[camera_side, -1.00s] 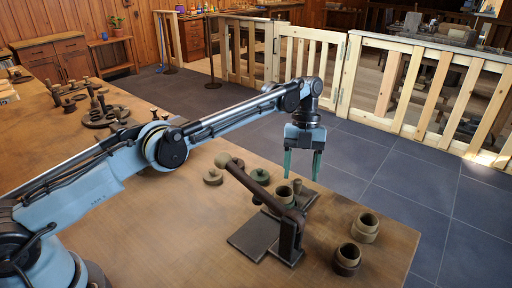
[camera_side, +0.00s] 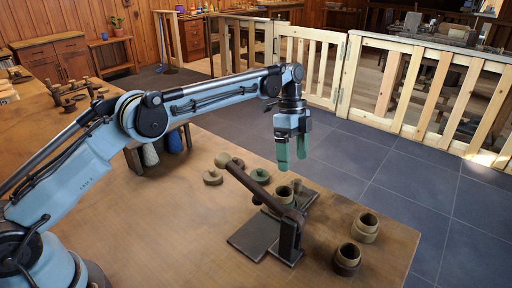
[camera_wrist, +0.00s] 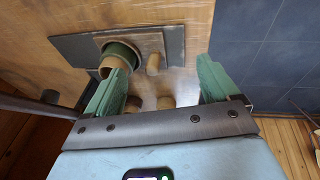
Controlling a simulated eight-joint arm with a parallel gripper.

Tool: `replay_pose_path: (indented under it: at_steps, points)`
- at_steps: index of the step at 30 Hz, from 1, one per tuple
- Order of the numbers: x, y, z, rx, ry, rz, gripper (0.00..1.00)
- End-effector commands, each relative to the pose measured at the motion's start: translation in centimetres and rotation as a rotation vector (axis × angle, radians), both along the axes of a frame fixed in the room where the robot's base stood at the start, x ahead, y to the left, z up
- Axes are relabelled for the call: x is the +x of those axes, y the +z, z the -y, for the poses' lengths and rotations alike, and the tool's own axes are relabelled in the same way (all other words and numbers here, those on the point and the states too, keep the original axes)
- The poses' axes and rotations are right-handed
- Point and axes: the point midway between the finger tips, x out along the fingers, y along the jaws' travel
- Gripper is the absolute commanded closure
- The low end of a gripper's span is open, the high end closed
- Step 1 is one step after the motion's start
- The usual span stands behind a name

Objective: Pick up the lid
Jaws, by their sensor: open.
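I cannot tell which of these is the lid meant. My gripper (camera_side: 292,158) hangs in the air, fingers down, above and beyond the stand, to the right of the green lid. In the wrist view my gripper (camera_wrist: 161,64) is open, with nothing held between its green fingers. No lid shows clearly there.
A dark stand (camera_side: 288,240) with a slanting brown bar (camera_side: 250,186) rises beside the lids. A small cup (camera_side: 284,193) sits by it. Two open cups (camera_side: 365,228) (camera_side: 347,261) stand at the right. The front-left tabletop is clear.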

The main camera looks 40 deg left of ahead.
Motion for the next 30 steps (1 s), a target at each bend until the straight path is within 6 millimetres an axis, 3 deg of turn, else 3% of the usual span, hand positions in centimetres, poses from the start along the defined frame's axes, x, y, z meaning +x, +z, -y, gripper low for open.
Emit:
replay_pose_path:
  at_steps: [15,30]
  points:
    - [-0.5,2.0,-4.5,0.100,1.303,-0.211,0.12]
    - [-2.9,3.4,-8.6,0.051,2.535,-0.583,0.12]
